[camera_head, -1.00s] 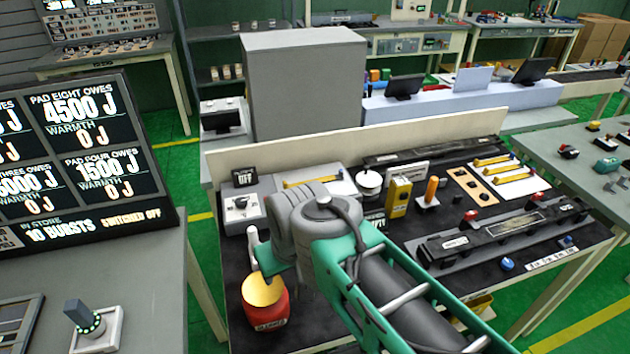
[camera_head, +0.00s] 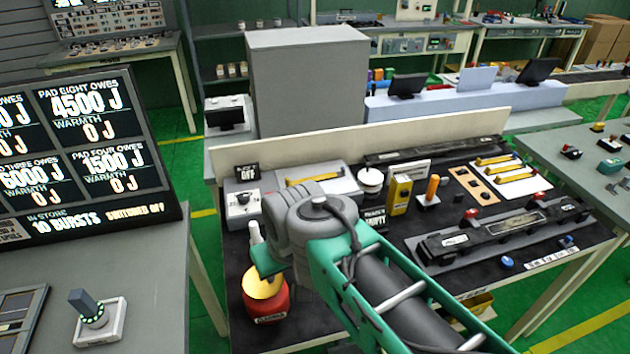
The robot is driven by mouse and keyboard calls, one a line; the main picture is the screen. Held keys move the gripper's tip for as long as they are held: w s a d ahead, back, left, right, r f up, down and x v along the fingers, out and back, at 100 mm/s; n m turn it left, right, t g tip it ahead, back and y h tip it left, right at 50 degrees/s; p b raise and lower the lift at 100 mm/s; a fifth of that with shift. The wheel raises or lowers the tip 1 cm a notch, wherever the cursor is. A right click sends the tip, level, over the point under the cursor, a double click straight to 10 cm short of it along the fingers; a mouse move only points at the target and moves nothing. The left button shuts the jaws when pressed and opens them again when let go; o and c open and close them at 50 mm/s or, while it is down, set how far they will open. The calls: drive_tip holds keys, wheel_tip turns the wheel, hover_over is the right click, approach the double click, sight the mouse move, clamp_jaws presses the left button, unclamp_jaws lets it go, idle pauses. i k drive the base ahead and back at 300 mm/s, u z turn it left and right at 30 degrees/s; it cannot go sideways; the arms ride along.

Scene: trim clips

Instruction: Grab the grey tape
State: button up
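I cannot make out a grey tape for certain in this view. My arm reaches over the dark-topped workbench (camera_head: 400,250), and its grey and teal wrist hides part of the bench's left middle. A teal part at the arm's far end is just above a red tub (camera_head: 268,306) with a yellow inside, at the bench's front left. A pale upright piece shows beside that teal part; I cannot tell what it is. My gripper's fingertips are not clearly seen, so its opening and any hold are hidden.
A grey switch box (camera_head: 242,205), a round white object (camera_head: 371,181), a yellow box (camera_head: 399,195) and an orange-handled tool (camera_head: 431,190) stand along the bench's back. A long dark rail fixture (camera_head: 490,235) lies at right. A low cream board (camera_head: 350,142) edges the back.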

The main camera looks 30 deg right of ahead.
sight(341, 173)
drive_tip(key=u, duration=0.95)
drive_tip(key=k, duration=1.2)
drive_tip(key=u, duration=1.2)
drive_tip(key=i, duration=1.35)
drive_tip(key=z, duration=1.35)
drive_tip(key=i, duration=0.6)
drive_tip(key=z, duration=0.65)
